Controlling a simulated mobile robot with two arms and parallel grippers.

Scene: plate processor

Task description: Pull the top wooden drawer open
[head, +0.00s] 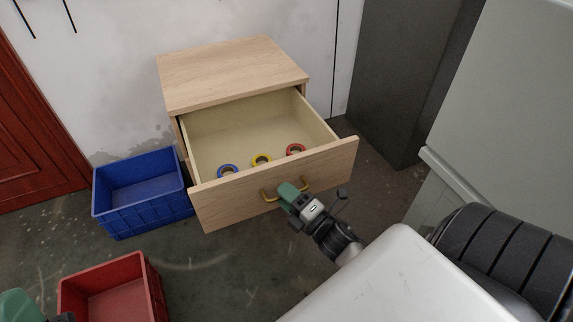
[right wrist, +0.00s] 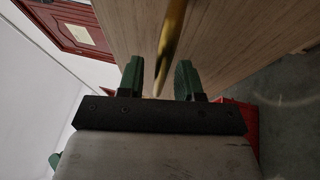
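The top wooden drawer (head: 275,184) is pulled well out of the light wooden cabinet (head: 235,72). Its brass handle (head: 268,196) is on the front panel. My right gripper (head: 290,192) is at the handle. In the right wrist view, the two green fingers (right wrist: 160,82) stand apart, with the brass bar (right wrist: 172,35) between them and gaps showing beside it. My left gripper (head: 22,306) shows only in part at the lower left corner, away from the drawer; its fingers cannot be made out.
Blue (head: 228,171), yellow (head: 262,160) and red (head: 295,150) rings lie inside the drawer. A blue crate (head: 140,207) stands left of the cabinet, a red crate (head: 156,290) nearer. A dark grey cabinet (head: 400,75) stands to the right.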

